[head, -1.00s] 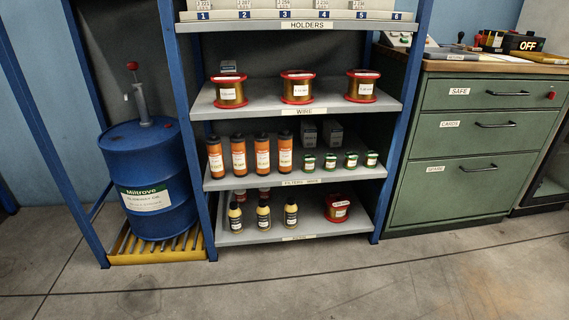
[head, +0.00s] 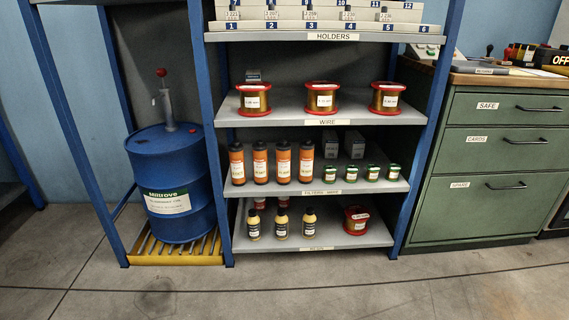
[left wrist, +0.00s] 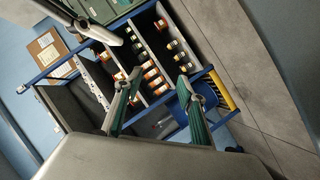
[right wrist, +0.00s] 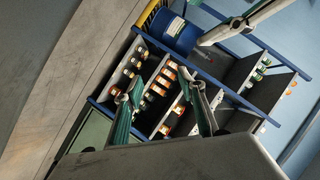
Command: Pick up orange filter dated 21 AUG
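Several orange filters with black caps and pale labels stand upright in a row on the left of the filters shelf (head: 270,190). They are the far left filter (head: 237,165), the second (head: 260,165), the third (head: 283,164) and the far right one (head: 306,164). Their dates are too small to read. My left gripper (left wrist: 159,78) is open and empty in the left wrist view, with the shelving beyond it. My right gripper (right wrist: 161,78) is open and empty in the right wrist view, also apart from the shelving. Neither gripper shows in the head view.
Small green-topped jars (head: 373,172) and grey boxes (head: 354,145) share the filter shelf. Wire spools (head: 322,97) stand above; yellowish bottles (head: 281,224) and a red spool (head: 356,219) below. A blue drum (head: 172,185) is left, a green cabinet (head: 487,150) right. The floor ahead is clear.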

